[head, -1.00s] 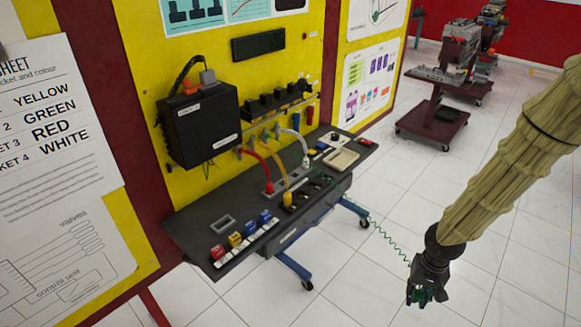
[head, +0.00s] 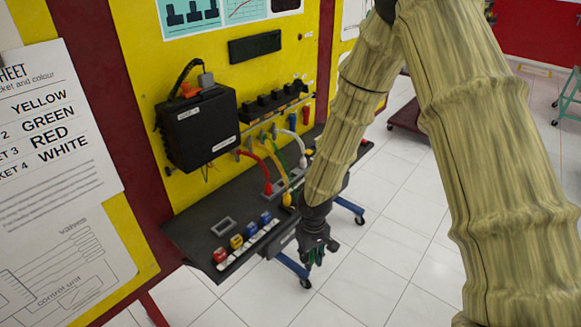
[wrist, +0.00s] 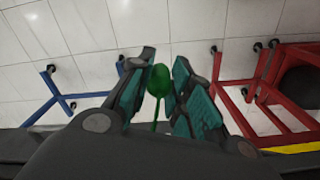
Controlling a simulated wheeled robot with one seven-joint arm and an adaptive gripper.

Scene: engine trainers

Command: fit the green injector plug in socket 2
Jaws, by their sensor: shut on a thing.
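My gripper (head: 316,252) is in front of the bench's near edge in the head view, pointing down. In the wrist view my gripper (wrist: 162,92) is shut on the green injector plug (wrist: 158,80), which sits between the two teal finger pads with a green lead running from it. Socket 2 cannot be made out; my arm covers part of the bench.
The black bench (head: 195,232) carries red, yellow and blue blocks (head: 236,241) at its front left. A black control box (head: 198,128) hangs on the yellow panel. A wall sheet (head: 55,110) pairs socket 2 with green. Blue bench legs (head: 292,265) stand below; open tiled floor lies right.

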